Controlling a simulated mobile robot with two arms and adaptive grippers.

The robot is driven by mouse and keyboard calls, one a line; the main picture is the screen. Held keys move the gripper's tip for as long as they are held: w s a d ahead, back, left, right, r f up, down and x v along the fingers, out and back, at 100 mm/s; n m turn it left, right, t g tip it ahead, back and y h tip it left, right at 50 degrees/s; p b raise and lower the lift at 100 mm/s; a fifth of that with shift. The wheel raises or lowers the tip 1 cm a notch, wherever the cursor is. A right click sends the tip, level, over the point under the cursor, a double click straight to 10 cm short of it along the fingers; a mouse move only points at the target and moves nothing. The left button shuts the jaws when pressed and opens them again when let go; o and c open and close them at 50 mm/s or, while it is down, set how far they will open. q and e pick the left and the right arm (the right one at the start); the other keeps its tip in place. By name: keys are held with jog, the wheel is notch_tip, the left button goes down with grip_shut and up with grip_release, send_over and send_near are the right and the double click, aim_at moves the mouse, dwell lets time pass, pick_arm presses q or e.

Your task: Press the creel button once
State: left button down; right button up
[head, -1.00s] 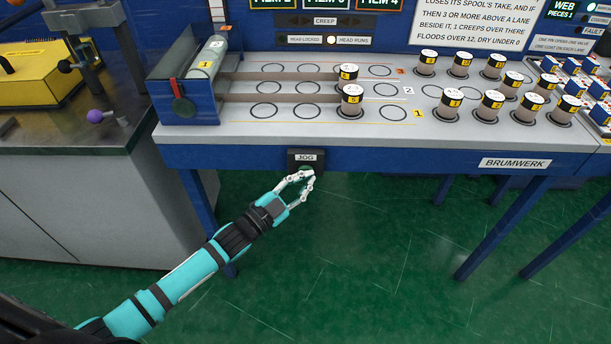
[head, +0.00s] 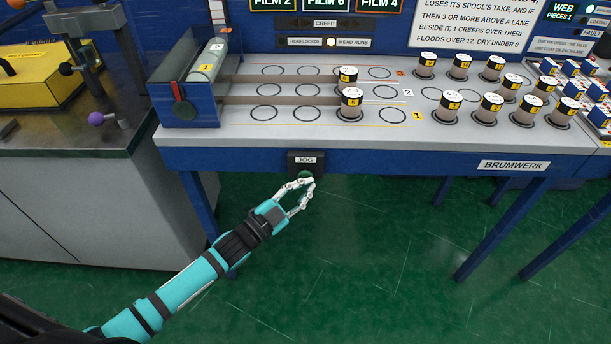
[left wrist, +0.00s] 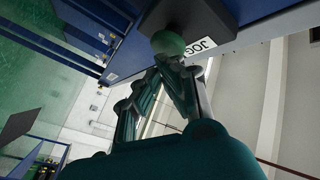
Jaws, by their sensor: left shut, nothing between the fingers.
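A round green button (left wrist: 168,43) on a dark mount sits beside a white JOG label (left wrist: 204,45) in the left wrist view. In the head view the JOG label (head: 306,160) is on the blue front edge of the bench, and the button below it is mostly hidden by my fingers. My left gripper (head: 307,183) is shut and empty, its fingertips just below the JOG plate. In the left wrist view the fingertips (left wrist: 170,63) reach to the button's edge; I cannot tell whether they touch it. My right gripper is not in view.
The blue and grey bench (head: 240,137) carries several wrapped rolls (head: 351,104) on ringed spots. A panel above has a lit HEAD RUNS lamp (head: 332,42). A grey cabinet (head: 75,200) with a yellow machine (head: 45,77) stands at left. The green floor in front is clear.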

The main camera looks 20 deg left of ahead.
pick_arm(q)
jog(key=shift+s+d, duration=0.15)
jog(key=shift+s, duration=0.25)
jog(key=shift+s, duration=0.1)
jog(key=shift+s+d+r+p, duration=0.1)
jog(key=shift+s+d+p, duration=0.25)
jog(key=shift+s, duration=0.45)
jog(key=shift+s+d+f+p, duration=0.1)
jog(key=shift+s+p, duration=0.4)
jog(key=shift+s, duration=0.25)
jog(key=shift+s+d+r+p, duration=0.1)
jog(key=shift+s+d+p, duration=0.25)
jog(key=shift+s, duration=0.45)
jog(key=shift+a, duration=0.15)
